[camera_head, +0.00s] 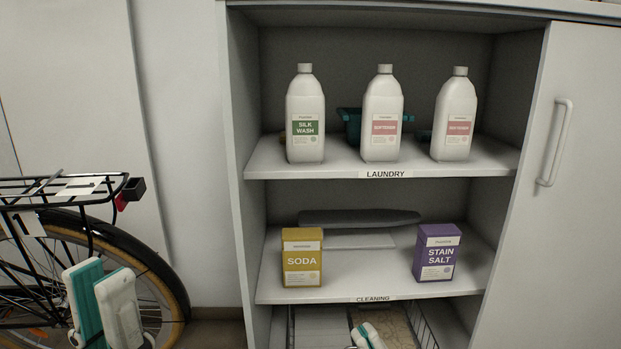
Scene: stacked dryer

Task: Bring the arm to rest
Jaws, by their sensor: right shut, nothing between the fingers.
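My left gripper (101,300), white and teal, is at the lower left in front of the bicycle's rear wheel. Its two fingers are seen at an angle, so I cannot tell whether it is open or shut. My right gripper (368,336) shows only in part at the bottom edge, in front of the lowest compartment of the shelf unit. It is shut with nothing in it, below the "CLEANING" shelf and apart from the boxes above. Most of both arms is out of view.
The cabinet's "LAUNDRY" shelf (330,172) holds a silk wash bottle (305,115) and two softener bottles (381,115). Below stand a soda box (302,257) and a stain salt box (437,252). A bicycle (165,285) stands left; a handled door (590,180) is at right.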

